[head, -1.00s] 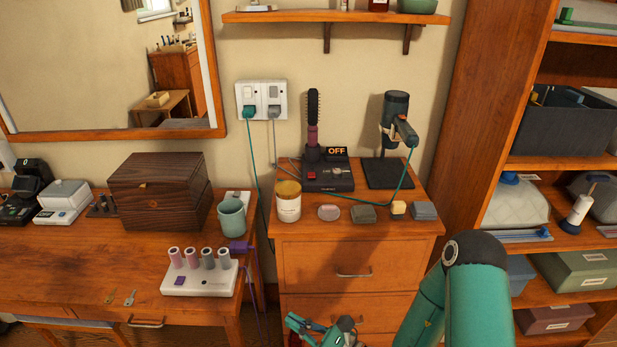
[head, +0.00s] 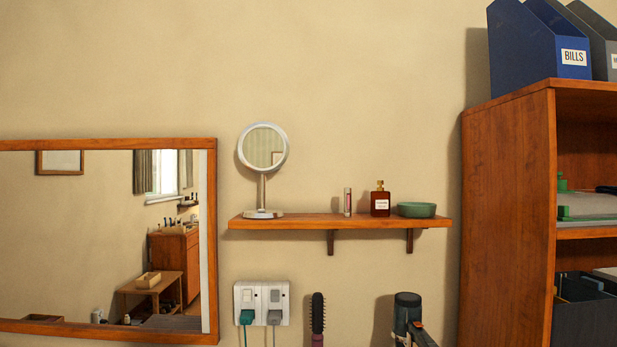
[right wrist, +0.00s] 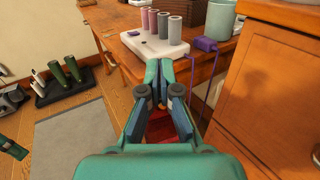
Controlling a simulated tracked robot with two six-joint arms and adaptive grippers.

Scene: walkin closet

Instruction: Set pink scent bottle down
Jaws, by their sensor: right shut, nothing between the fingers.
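I see no clearly pink scent bottle. A dark red-brown bottle with a white label and gold-toned cap (head: 380,204) stands upright on the wall shelf (head: 290,221) in the head view. My right gripper (right wrist: 163,68) shows in the right wrist view. Its fingers are together and empty, in front of the wooden desk edge and below the white roller base (right wrist: 152,47). No gripper shows in the head view now, and my left gripper is out of sight.
The shelf also holds a round mirror (head: 263,155), a small tube (head: 347,201) and a green bowl (head: 416,210). Bare shelf lies between mirror and tube. A tall bookcase (head: 510,200) stands at right. A wooden drawer unit (right wrist: 265,90) is right of my right gripper.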

